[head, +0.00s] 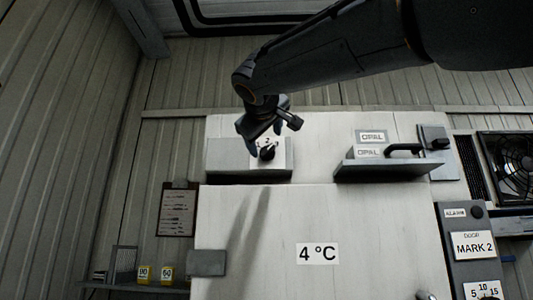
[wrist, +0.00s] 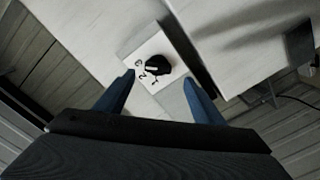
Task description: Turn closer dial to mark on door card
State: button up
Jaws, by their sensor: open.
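The closer dial is a black knob (head: 267,153) on a white plate (head: 285,145) on the closer box, high on the pale door. It also shows in the wrist view as a black knob (wrist: 158,66) with a light mark, beside the numerals 1, 2 and 3. I cannot tell exactly which numeral its mark points at. The door card (head: 472,245) on the right reads "DOOR MARK 2". My gripper (head: 265,139) is open and empty in front of the dial. In the wrist view its blue fingers (wrist: 159,80) stand apart, either side of the plate's lower part, with the knob just beyond their tips.
A bracket with OPAL labels (head: 372,170) and a dark handle juts out right of the dial. A fan (head: 512,155) is at far right. A low shelf with yellow boxes (head: 144,273) is at lower left.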

aim_at(267, 149)
jog(key=w+p, duration=0.1)
jog(key=w, duration=0.1)
jog(key=w+p, duration=0.1)
jog(key=w, duration=0.4)
jog(key=shift+w+d+r+p, duration=0.15)
jog(key=shift+w+r+p, duration=0.15)
jog(key=shift+p, duration=0.1)
jog(key=c, duration=1)
jog(key=shift+c, duration=0.2)
